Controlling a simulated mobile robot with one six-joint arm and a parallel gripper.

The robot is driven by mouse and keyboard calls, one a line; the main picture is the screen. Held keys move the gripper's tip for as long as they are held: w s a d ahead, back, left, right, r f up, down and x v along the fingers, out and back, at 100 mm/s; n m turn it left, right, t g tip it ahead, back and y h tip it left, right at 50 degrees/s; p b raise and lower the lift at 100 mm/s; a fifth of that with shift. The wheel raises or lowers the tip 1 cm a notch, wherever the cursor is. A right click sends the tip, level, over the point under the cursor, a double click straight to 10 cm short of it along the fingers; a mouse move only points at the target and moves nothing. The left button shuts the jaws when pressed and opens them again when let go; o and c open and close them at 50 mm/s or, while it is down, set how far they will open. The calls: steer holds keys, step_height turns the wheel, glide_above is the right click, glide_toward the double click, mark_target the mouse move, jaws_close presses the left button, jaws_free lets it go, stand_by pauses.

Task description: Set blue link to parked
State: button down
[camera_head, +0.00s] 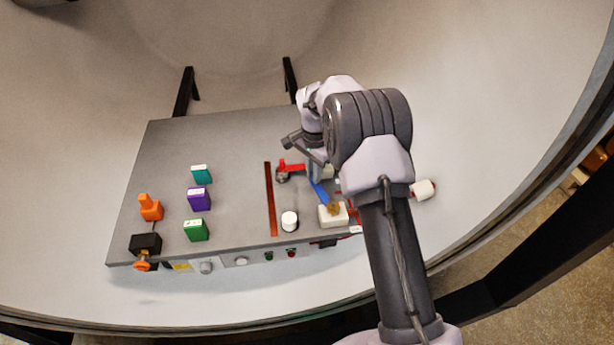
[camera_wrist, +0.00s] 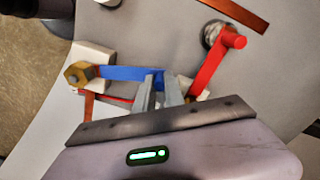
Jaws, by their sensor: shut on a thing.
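The blue link (camera_head: 321,194) is a flat bar on the grey panel. One end sits on a brass nut (camera_wrist: 78,73) over a white block (camera_head: 327,217). In the wrist view the blue link (camera_wrist: 122,73) runs from the nut to my gripper (camera_wrist: 160,84). My fingers are shut on its free end. In the head view my gripper (camera_head: 316,168) is above that end, and my arm hides part of the area to the right. No mark reading parked can be made out.
A red lever (camera_wrist: 217,62) on a round pivot is close beside my fingers; it also shows in the head view (camera_head: 291,168). A dark red strip (camera_head: 269,199), a white knob (camera_head: 289,221) and coloured blocks, including a purple one (camera_head: 199,199), stand left. The panel's upper left is clear.

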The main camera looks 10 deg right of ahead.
steer(key=shift+w+d+m, duration=0.15)
steer(key=shift+d+m, duration=0.45)
steer(key=shift+d, duration=0.05)
steer(key=c, duration=1.4)
jaws_free()
step_height(320, 180, up, 17)
steer(key=p, duration=0.5)
steer(key=shift+r, duration=0.2)
